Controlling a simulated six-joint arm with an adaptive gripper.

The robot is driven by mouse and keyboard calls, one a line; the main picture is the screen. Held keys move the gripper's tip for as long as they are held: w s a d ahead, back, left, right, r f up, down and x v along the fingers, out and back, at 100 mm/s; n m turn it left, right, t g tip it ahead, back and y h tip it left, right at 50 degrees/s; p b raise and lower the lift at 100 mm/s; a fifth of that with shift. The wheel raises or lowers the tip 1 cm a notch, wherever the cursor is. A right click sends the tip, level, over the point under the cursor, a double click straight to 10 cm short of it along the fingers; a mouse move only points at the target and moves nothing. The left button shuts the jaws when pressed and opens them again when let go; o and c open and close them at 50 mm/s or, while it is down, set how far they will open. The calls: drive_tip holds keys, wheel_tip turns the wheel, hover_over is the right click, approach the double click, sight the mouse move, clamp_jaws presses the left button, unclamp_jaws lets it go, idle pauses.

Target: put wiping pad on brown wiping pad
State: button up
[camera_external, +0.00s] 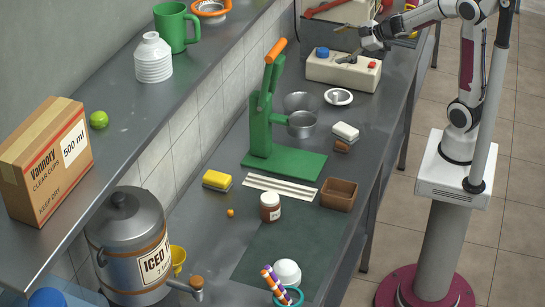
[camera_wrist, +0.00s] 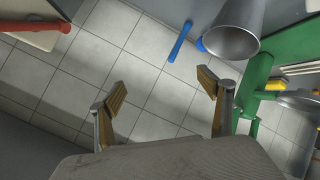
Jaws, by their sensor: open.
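A white-topped pad (camera_external: 345,131) lies on the grey counter right of the green press. A small brown pad (camera_external: 342,146) is right against its near side; I cannot tell whether they overlap. A yellow pad with a grey underside (camera_external: 217,179) lies left of the press, well apart from them. My gripper (camera_external: 343,44) is high at the back of the counter, above the cream box, far from all the pads. It is open and empty in the wrist view (camera_wrist: 161,88), with tiled wall behind the fingers. Neither the white-topped nor the brown pad is clear there.
The green press (camera_external: 262,130) with its orange-tipped lever stands mid-counter beside a metal pot (camera_external: 301,124). The cream box (camera_external: 343,70) is below my gripper. A small white bowl (camera_external: 338,97), brown tray (camera_external: 339,194) and jar (camera_external: 270,207) stand nearby. The shelf (camera_external: 140,110) overhangs at left.

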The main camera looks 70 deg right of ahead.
drive_tip(key=s+a+r+m+g+h, duration=0.1)
drive_tip(key=s+r+m+h, duration=0.15)
drive_tip(key=s, duration=0.35)
drive_tip(key=s+a+r+m+g+h, duration=0.1)
drive_tip(key=s+a+r+m, duration=0.15)
drive_tip(key=s, duration=0.35)
drive_tip(key=s+a+f+m+g+y, duration=0.1)
drive_tip(key=s+a+f+g+y, duration=0.1)
drive_tip(key=s+a, duration=0.4)
drive_tip(key=s+a+f+m+g+y, duration=0.1)
drive_tip(key=s+a, duration=0.4)
drive_tip(key=s, duration=0.5)
wheel_tip(320, 180, down, 3)
drive_tip(key=shift+s+a+r+g+y, duration=0.25)
drive_tip(key=shift+a+g+y, duration=0.2)
drive_tip(key=shift+y, duration=0.4)
